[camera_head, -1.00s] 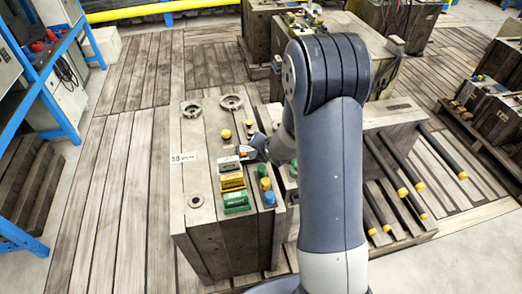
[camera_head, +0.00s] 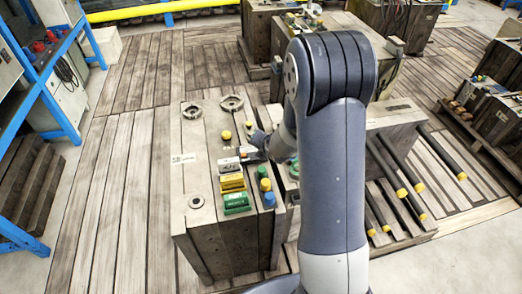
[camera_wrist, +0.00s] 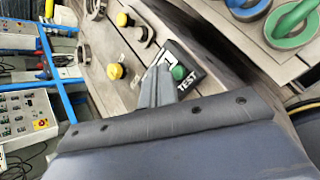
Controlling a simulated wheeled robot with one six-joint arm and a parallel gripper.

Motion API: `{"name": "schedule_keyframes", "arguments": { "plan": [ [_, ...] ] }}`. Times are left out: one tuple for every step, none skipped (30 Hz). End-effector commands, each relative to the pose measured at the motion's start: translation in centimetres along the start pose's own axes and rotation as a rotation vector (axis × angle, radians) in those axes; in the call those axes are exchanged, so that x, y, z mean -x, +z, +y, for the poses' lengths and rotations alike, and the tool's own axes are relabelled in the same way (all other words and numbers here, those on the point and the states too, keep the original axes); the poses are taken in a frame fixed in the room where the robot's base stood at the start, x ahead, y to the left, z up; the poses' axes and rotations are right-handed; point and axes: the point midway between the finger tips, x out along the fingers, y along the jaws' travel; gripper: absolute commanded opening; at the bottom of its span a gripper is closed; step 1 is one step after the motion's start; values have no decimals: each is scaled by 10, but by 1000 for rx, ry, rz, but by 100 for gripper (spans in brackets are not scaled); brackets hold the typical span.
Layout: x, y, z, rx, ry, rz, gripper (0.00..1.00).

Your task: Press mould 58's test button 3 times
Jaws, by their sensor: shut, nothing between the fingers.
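Mould 58 is the wooden-looking block (camera_head: 215,241) left of my arm, with a white label (camera_head: 183,158) on its top whose print is unclear now. In the wrist view the green test button (camera_wrist: 180,73) sits on a black plate (camera_wrist: 190,62) marked TEST. My gripper (camera_wrist: 161,76) is shut and empty, its tips over the plate just left of the green button. I cannot tell whether they touch anything. In the head view my gripper (camera_head: 250,152) is over the right side of the mould top, and I cannot make out the button there.
Yellow knobs (camera_wrist: 115,71) stand near my fingers. White, yellow and green blocks, the green one (camera_head: 236,203) nearest, lie on the mould top beside blue and yellow caps (camera_head: 269,200). Another block with dark rods (camera_head: 385,180) stands to the right.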

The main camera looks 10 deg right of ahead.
Motion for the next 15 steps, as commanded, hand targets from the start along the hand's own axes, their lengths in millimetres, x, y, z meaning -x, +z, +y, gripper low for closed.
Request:
{"name": "schedule_keyframes", "arguments": {
  "plan": [
    [0, 0, 0, 0, 0, 0, 0],
    [0, 0, 0, 0, 0, 0, 0],
    [1, 1, 1, 0, 0, 0, 0],
    [2, 2, 2, 0, 1, 0, 0],
    [4, 3, 3, 0, 1, -1, 0],
    [6, 4, 4, 1, 1, -1, 0],
    [8, 6, 6, 1, 1, -1, 0],
    [10, 7, 8, 2, 1, -1, 0],
    [13, 10, 10, 2, 1, -1, 0],
    [15, 11, 11, 2, 1, -1, 0],
    [17, 13, 13, 1, 1, -1, 0],
    [20, 15, 15, 0, 1, -1, 0],
    [22, 16, 17, 1, 1, -1, 0],
    [24, 18, 18, 2, 1, -1, 0],
    [27, 20, 20, 2, 1, -1, 0]
  ]
}}
